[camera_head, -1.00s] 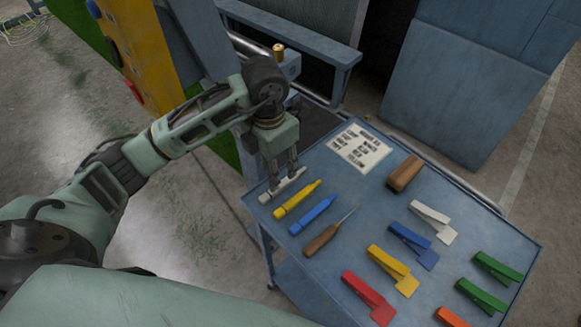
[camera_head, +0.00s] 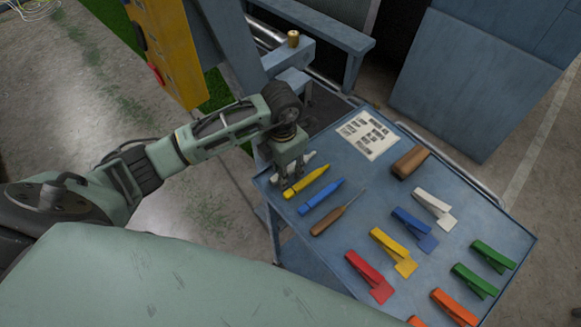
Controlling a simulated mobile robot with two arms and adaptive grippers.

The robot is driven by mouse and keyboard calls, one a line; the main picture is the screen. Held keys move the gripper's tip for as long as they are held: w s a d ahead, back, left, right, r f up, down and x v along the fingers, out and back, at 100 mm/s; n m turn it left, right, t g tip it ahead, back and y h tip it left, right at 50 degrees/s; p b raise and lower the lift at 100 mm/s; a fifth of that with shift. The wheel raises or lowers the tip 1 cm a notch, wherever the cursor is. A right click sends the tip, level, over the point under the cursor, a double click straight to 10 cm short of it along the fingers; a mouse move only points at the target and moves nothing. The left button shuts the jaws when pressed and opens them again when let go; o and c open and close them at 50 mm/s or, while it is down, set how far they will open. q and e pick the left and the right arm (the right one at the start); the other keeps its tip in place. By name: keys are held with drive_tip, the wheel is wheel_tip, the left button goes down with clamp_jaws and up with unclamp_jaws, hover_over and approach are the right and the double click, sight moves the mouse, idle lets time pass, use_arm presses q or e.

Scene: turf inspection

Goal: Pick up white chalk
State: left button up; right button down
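The white chalk (camera_head: 308,157) lies at the table's left end, behind a yellow chalk (camera_head: 306,182). Only its ends show past my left gripper (camera_head: 288,179). My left gripper points down over the white chalk and covers its middle. Its fingers look to be at or very near the chalk, but contact is hidden. I cannot tell whether the fingers are closed on it. My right gripper is out of view.
The blue table (camera_head: 352,262) also holds a blue chalk (camera_head: 322,196), a wooden-handled tool (camera_head: 333,216), a brown block (camera_head: 408,162), a printed card (camera_head: 368,134) and several coloured clips. A blue frame with a brass knob (camera_head: 293,39) stands behind my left arm.

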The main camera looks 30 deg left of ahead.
use_arm(q)
drive_tip(key=c, duration=0.6)
clamp_jaws()
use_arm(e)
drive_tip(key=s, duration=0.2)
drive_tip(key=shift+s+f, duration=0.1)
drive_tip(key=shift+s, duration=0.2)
